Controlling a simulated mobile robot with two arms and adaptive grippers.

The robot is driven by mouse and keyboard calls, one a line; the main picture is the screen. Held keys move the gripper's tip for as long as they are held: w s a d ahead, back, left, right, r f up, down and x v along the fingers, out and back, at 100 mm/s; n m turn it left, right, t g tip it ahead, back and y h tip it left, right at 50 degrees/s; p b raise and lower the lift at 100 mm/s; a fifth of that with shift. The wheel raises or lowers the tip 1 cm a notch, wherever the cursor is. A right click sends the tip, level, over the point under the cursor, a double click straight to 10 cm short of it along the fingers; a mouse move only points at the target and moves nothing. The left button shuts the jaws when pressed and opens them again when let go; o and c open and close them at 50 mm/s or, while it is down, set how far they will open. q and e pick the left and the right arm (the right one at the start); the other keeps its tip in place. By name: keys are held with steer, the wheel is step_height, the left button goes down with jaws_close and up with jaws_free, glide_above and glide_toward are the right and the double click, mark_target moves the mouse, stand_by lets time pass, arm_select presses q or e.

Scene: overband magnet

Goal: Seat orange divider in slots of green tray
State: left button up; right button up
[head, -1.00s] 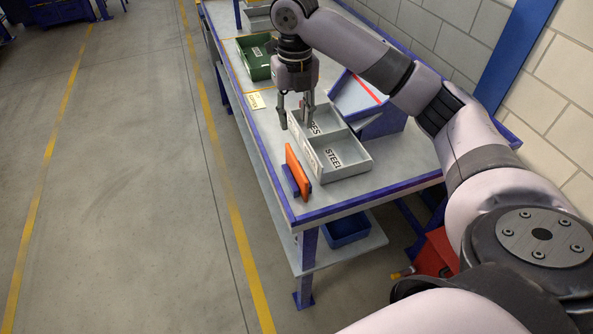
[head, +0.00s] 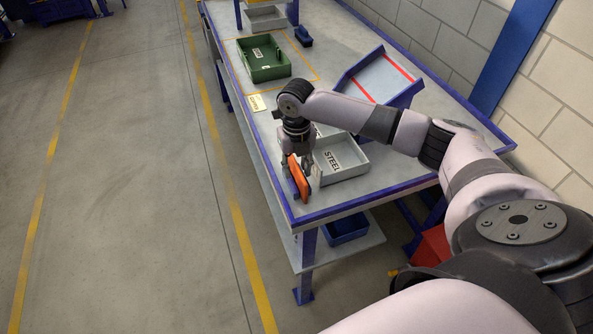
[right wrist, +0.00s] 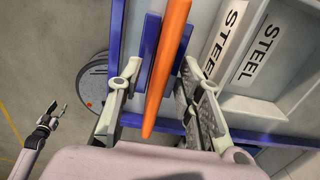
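The orange divider (head: 298,178) stands on edge in a blue holder (head: 304,193) at the near left table edge; it also shows in the right wrist view (right wrist: 167,65). My right gripper (head: 303,168) is over it, pointing down. In the right wrist view its open fingers (right wrist: 160,68) are on either side of the divider, with gaps visible. The green tray (head: 268,76) sits farther back on the table, inside a yellow outline; its slots are too small to make out. What seems to be my left gripper (right wrist: 55,112) shows small over the floor, its state unclear.
A grey bin labelled STEEL (head: 352,172) stands close to the right of my right gripper. A blue sloped stand with red stripes (head: 385,75) is behind it. A small dark blue object (head: 303,38) lies right of the green tray.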

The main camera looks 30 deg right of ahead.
steer(key=shift+f, duration=0.5)
jaws_close()
